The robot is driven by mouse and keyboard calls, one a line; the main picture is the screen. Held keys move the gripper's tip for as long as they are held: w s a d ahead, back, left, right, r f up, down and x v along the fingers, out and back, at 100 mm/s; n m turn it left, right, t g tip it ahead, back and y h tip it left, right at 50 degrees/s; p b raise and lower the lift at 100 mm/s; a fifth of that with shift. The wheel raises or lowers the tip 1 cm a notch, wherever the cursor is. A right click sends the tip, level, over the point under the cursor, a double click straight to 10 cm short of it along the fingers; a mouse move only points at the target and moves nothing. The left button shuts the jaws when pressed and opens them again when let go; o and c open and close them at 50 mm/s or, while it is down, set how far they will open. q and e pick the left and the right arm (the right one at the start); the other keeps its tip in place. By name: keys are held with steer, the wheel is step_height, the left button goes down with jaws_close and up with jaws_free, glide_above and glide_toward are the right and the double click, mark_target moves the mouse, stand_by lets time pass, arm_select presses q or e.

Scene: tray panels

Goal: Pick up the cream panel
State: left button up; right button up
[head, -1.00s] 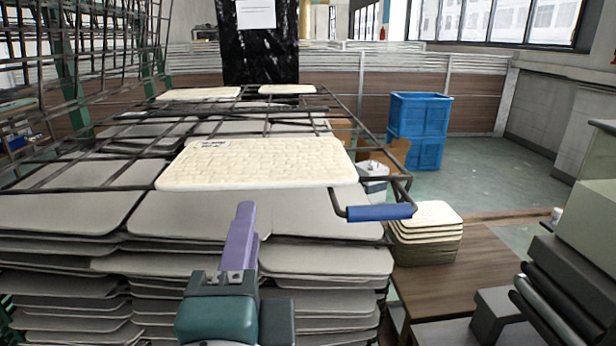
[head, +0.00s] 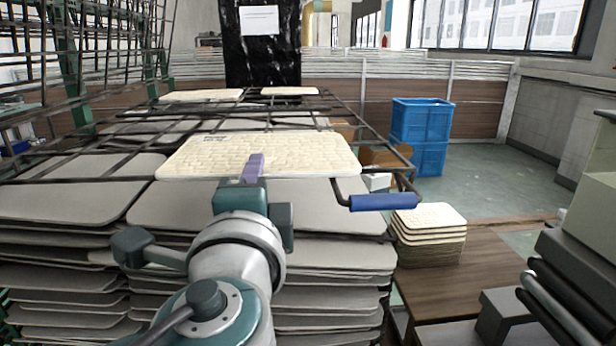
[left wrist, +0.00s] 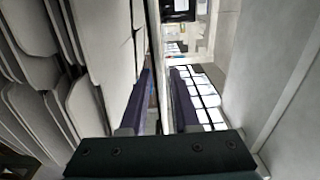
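The cream panel (head: 300,150) lies flat on the top of the dark wire rack (head: 378,150) in the head view, with a small label at its back left. My left gripper (head: 253,168) is at the panel's near edge, left of its middle. Its purple finger overlaps that edge in the picture. In the left wrist view the two purple fingers (left wrist: 161,100) stand apart with a narrow gap between them. My right gripper is not in view.
Stacks of grey panels (head: 90,203) fill the rack below. A blue handle (head: 384,202) sticks out at its right front. More cream panels (head: 430,216) are stacked on a brown table (head: 465,275). Blue crates (head: 420,120) stand behind, with free floor to their right.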

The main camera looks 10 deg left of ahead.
arm_select(q)
steer(key=shift+c, duration=0.2)
jaws_close()
stand_by(1.1)
step_height(320, 180, up, 3)
steer(key=shift+f+p, duration=0.2)
steer(key=shift+p, duration=0.9)
steer(key=s+d+r+p, duration=0.2)
steer(key=s+r+p, duration=0.2)
steer(key=s, duration=0.3)
steer(key=shift+s+p, duration=0.4)
steer(key=shift+p, duration=0.15)
